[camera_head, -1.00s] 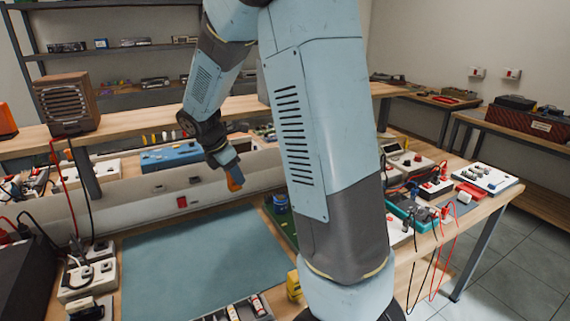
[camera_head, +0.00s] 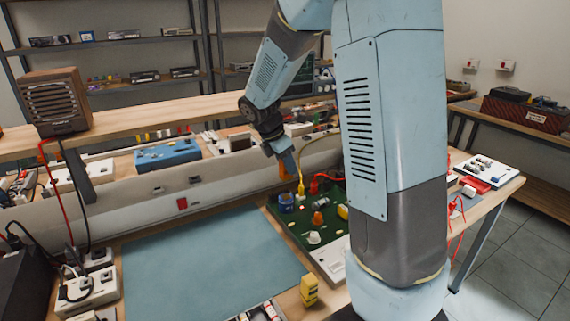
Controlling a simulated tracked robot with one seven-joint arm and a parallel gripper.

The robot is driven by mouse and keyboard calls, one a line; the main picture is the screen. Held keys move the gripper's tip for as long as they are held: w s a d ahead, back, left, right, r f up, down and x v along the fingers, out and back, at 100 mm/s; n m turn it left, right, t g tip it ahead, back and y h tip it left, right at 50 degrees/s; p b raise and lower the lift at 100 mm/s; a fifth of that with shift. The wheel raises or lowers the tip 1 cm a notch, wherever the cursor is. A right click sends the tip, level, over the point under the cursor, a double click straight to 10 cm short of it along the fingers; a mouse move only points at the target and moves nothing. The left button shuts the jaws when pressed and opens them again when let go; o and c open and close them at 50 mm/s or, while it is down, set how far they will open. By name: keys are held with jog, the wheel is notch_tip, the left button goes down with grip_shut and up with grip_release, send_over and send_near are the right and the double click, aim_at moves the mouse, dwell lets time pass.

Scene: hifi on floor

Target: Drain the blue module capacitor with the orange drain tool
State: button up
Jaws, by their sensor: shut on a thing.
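A green board (camera_head: 289,230) lies on the workbench to the right of the mat. The blue module (camera_head: 286,202) sits near the board's back left corner, with a dark, rounded top. My gripper (camera_head: 287,158) is above and behind the blue module, pointing down. It is shut on the orange drain tool (camera_head: 284,171), of which only a small orange part shows beside and below the fingers. The tool appears apart from the blue module. Its tip is hard to make out. The board also bears an orange part (camera_head: 318,218), a white part (camera_head: 314,238) and a yellow part (camera_head: 343,211).
Yellow and red leads (camera_head: 313,184) rise near the board's back edge, close to my gripper. A yellow block (camera_head: 309,290) stands in front of the board. A blue-grey mat (camera_head: 205,265) lies clear at left. My arm hides the board's right side.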

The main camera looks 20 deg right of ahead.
jog(key=shift+f, duration=0.15)
jog(key=shift+s+f, duration=0.1)
jog(key=shift+f, duration=3.15)
dwell(4.6)
